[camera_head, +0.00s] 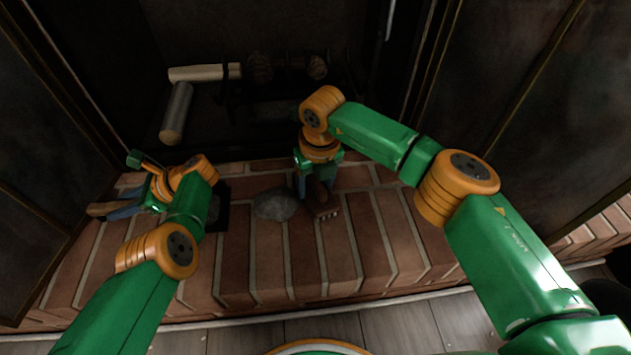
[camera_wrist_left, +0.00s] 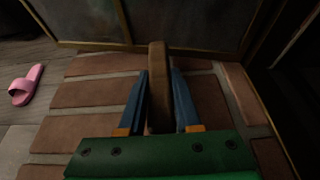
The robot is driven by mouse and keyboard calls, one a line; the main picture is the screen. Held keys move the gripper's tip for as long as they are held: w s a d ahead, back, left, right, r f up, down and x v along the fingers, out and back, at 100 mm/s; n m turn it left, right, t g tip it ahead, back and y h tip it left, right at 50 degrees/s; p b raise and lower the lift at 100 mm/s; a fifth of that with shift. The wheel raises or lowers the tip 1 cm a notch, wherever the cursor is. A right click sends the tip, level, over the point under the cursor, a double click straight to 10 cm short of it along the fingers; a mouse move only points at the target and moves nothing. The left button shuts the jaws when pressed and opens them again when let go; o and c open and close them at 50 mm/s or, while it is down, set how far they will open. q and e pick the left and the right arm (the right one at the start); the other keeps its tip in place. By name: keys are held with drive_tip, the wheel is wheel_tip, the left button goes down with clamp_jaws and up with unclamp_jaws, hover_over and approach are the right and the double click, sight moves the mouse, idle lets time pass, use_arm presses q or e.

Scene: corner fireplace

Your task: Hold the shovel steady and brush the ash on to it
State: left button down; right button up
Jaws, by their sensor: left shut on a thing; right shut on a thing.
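The shovel's wooden handle (camera_head: 98,210) sticks out to the left from my left gripper (camera_head: 124,207), which is shut on it low over the brick hearth. The handle also shows between the blue fingers in the left wrist view (camera_wrist_left: 157,75). The shovel's dark pan (camera_head: 222,212) lies on the bricks right of my left wrist, partly hidden by the arm. A grey ash pile (camera_head: 276,205) lies on the bricks just right of the pan, apart from it. My right gripper (camera_head: 316,186) points down, shut on the brown brush (camera_head: 324,204), whose bristles are right beside the ash.
Logs (camera_head: 205,73) and a dark grate fill the firebox behind. Dark screen panels stand on both sides. The brick hearth (camera_head: 360,250) is clear in front and to the right. A pink slipper (camera_wrist_left: 27,85) lies on the wooden floor.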

drive_tip(key=shift+a+f, duration=0.15)
drive_tip(key=shift+a, duration=1.2)
drive_tip(key=shift+s, duration=0.1)
drive_tip(key=shift+a, duration=1.4)
drive_tip(key=d+r, duration=0.1)
drive_tip(key=r, duration=0.1)
drive_tip(key=d+r, duration=0.1)
drive_tip(key=r, duration=0.1)
drive_tip(key=d+r, duration=0.1)
drive_tip(key=r, duration=0.1)
use_arm(q)
drive_tip(key=c, duration=0.5)
unclamp_jaws()
